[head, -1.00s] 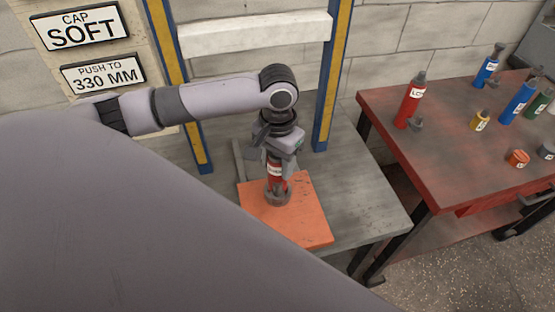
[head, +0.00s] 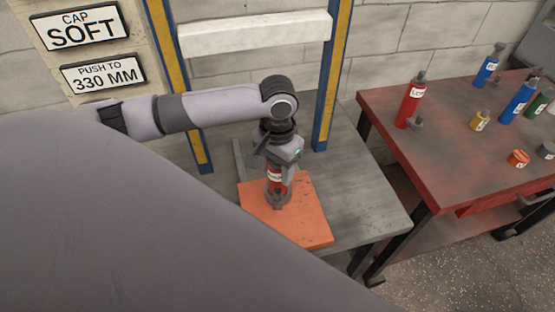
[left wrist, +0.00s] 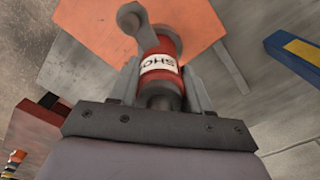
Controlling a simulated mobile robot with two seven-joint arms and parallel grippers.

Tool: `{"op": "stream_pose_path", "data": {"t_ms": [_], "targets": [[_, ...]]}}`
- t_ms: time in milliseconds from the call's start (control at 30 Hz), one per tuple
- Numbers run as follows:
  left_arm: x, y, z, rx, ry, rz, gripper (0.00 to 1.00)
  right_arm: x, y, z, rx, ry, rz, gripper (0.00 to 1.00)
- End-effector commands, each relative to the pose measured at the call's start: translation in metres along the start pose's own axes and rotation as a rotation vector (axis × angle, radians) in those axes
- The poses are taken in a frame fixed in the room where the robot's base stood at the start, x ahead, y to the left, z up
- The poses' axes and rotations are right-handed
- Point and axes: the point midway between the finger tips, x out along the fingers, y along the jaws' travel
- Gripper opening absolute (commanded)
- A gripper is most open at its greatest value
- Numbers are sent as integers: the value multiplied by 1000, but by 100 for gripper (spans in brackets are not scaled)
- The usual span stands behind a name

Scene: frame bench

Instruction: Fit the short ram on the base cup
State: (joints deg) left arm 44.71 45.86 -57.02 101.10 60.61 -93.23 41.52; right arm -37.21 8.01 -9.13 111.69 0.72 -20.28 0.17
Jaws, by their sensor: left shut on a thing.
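The short ram is a red cylinder with a white label; in the head view the ram (head: 274,178) stands about upright over the orange plate (head: 310,220). My left gripper (head: 277,168) is shut on its upper part. In the left wrist view the gripper's fingers (left wrist: 162,88) lie on both sides of the ram (left wrist: 162,45), and a grey lug with a round end sticks out from its far end. Grey metal shows at the ram's foot; I cannot clearly tell the base cup apart from the lug, or whether ram and cup touch. My right gripper is not in view.
Blue and yellow posts with a pale crossbeam (head: 255,36) stand behind the plate on a grey bench (head: 365,205). A red table (head: 450,150) at right holds a tall red ram (head: 410,103), blue and green cylinders and small parts. My own grey body covers the lower left.

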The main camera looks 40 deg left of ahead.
Motion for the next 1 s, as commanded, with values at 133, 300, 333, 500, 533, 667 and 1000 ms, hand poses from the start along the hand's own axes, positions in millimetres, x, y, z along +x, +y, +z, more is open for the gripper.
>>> {"op": "stream_pose_path", "data": {"t_ms": [133, 300, 333, 500, 533, 667, 1000], "targets": [[1, 0, -1, 0, 5, 2, 0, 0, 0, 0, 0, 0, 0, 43], [5, 0, -2, 0, 6, 1, 0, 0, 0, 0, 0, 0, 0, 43], [5, 0, -2, 0, 6, 1, 0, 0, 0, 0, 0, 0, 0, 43], [9, 0, -2, 0, 5, 1, 0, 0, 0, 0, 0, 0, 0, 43], [10, 0, -2, 0, 5, 1, 0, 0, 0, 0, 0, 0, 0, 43], [12, 0, -2, 0, 5, 1, 0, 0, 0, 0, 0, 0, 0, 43], [15, 0, -1, 0, 3, 1, 77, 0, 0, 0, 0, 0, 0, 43]]}}
